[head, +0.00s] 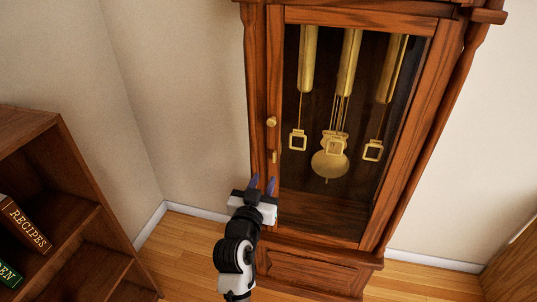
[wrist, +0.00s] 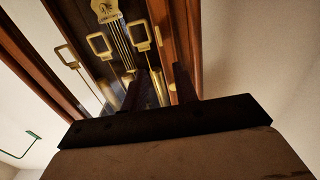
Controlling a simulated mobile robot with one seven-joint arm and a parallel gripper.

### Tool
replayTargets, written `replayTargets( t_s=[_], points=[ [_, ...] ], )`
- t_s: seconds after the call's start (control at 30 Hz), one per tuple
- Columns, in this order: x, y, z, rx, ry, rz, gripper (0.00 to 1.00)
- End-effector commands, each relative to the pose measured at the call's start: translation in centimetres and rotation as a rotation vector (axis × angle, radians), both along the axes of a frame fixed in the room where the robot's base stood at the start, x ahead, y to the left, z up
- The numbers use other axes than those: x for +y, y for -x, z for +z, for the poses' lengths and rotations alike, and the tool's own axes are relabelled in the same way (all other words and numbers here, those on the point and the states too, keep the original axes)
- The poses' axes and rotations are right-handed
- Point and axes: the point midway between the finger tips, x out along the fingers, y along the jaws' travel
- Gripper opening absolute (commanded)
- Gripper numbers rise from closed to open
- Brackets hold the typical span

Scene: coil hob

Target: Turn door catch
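The door catch (head: 274,157) is a small brass piece on the left stile of the clock's glazed door, below a round brass knob (head: 271,122). My gripper (head: 262,184) is open, its two fingers pointing up a little below the catch and apart from it in the head view. In the wrist view the dark fingertips (wrist: 168,80) stand apart near the door stile. A small brass piece, which looks like the catch (wrist: 173,77), shows between and beyond them. Nothing is visibly held.
The tall wooden clock case (head: 310,262) stands against the wall. Brass weights and a pendulum (head: 330,165) hang behind its glass. A bookshelf (head: 85,205) with books stands at the left. Wooden floor (head: 190,245) is clear between shelf and clock.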

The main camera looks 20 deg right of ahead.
Motion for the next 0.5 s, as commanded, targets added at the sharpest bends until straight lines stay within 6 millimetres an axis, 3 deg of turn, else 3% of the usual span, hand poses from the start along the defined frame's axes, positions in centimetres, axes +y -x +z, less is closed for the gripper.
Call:
replayTargets(
  t_s=[0.3, 0.5],
  points=[
    [-3.8, -5.8, 0.4, 0.000, 0.000, 0.001, 0.29],
    [-5.4, -8.2, 0.2, -0.001, 0.001, 0.003, 0.29]
  ],
)
